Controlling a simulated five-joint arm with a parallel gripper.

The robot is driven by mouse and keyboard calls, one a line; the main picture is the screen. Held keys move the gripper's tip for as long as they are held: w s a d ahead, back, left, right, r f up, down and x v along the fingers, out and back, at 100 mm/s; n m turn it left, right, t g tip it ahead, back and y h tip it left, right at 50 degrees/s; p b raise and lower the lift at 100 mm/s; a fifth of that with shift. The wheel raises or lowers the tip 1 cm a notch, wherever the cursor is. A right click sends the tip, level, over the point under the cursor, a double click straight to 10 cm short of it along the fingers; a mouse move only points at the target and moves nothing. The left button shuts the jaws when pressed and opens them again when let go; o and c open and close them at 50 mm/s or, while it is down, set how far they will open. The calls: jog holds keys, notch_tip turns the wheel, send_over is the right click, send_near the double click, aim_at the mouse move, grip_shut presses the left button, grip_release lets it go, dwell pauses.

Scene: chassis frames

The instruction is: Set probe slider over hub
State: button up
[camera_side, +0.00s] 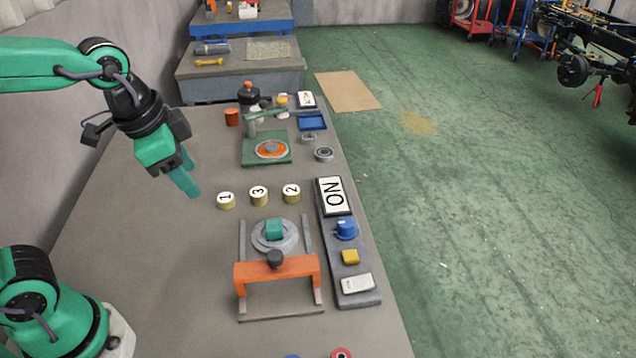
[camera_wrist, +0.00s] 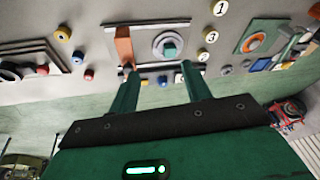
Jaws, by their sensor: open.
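The probe slider is an orange bridge (camera_side: 300,270) with a dark knob (camera_side: 275,259), spanning two grey rails. In the side view it stands at the near side of the hub, a round grey disc (camera_side: 260,241) with a teal block (camera_side: 274,229) on its middle. The slider is beside the hub, not over its centre. In the wrist view the slider (camera_wrist: 123,45) is left of the hub (camera_wrist: 158,43). My gripper (camera_side: 188,186) is open and empty above the table, left of the numbered discs and apart from the slider. Its two fingers also show in the wrist view (camera_wrist: 158,70).
Numbered discs (camera_side: 258,195) stand in a row beyond the hub. A control panel (camera_side: 352,292) with an ON sign (camera_side: 335,196), blue knob and yellow button lies to the right. A green fixture (camera_side: 255,157) is farther back. The table's left side is clear.

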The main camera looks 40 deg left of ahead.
jog(key=w+d+f+m+g, duration=0.2)
jog(key=w+d+f+m, duration=0.1)
jog(key=d+m, duration=0.3)
jog(key=m+g, duration=0.2)
jog(key=m, duration=0.4)
send_over(275, 254)
notch_tip(275, 254, down, 3)
jog(key=shift+f+y, duration=0.15)
jog(key=shift+y, duration=0.15)
jog(key=shift+f, duration=3.95)
grip_shut()
